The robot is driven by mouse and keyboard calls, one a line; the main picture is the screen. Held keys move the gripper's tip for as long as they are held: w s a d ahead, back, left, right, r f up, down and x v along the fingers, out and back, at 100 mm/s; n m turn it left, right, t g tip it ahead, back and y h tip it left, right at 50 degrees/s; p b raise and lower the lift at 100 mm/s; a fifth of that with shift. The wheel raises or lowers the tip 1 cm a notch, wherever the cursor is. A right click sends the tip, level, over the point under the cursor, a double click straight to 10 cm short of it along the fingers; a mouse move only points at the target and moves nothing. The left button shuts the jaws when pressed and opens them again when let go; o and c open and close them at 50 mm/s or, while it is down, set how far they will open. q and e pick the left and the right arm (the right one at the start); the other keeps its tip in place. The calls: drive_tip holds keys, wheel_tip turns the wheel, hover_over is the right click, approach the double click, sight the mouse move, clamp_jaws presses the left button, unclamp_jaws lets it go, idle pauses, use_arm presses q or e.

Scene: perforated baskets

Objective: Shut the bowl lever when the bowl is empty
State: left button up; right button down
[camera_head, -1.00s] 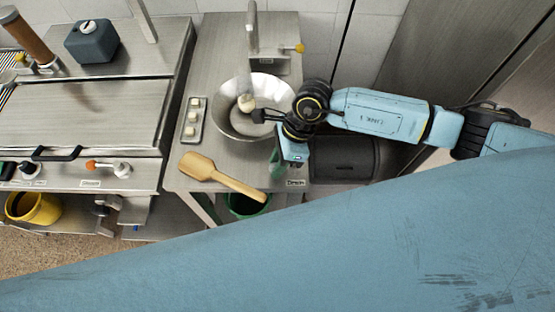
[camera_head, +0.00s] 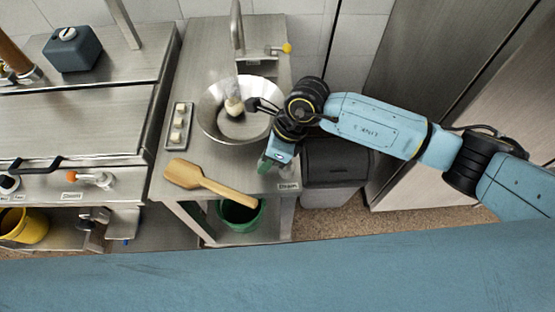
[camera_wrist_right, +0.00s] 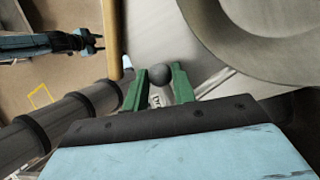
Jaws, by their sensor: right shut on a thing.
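The metal bowl (camera_head: 210,112) sits on the steel table, and its curved side fills the upper right of the right wrist view (camera_wrist_right: 232,50). A pale round piece (camera_head: 234,105) shows inside its outline, left of middle. I cannot tell whether it rests on the bowl or hangs above it. My right gripper (camera_head: 265,163) is at the bowl's front right. The rest of the lever is mostly hidden. My left gripper (camera_wrist_right: 95,42) appears open and empty at the wrist view's upper left.
A wooden paddle (camera_head: 210,182) lies at the table's front edge. A small tray (camera_head: 169,128) with pale pieces stands left of the bowl. A tap (camera_head: 237,28) rises behind it. A green bucket (camera_head: 240,215) is under the table, and a dark bin (camera_head: 335,165) stands to the right.

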drive_tip(key=shift+w, duration=0.1)
use_arm(q)
drive_tip(key=shift+s, duration=0.45)
use_arm(e)
drive_tip(key=c, duration=1.1)
unclamp_jaws()
drive_tip(key=shift+c, duration=0.2)
use_arm(q)
drive_tip(key=shift+w+f+b, duration=0.15)
drive_tip(key=shift+f+b, duration=0.15)
use_arm(e)
drive_tip(key=v, duration=1.3)
drive_tip(key=shift+r, duration=0.25)
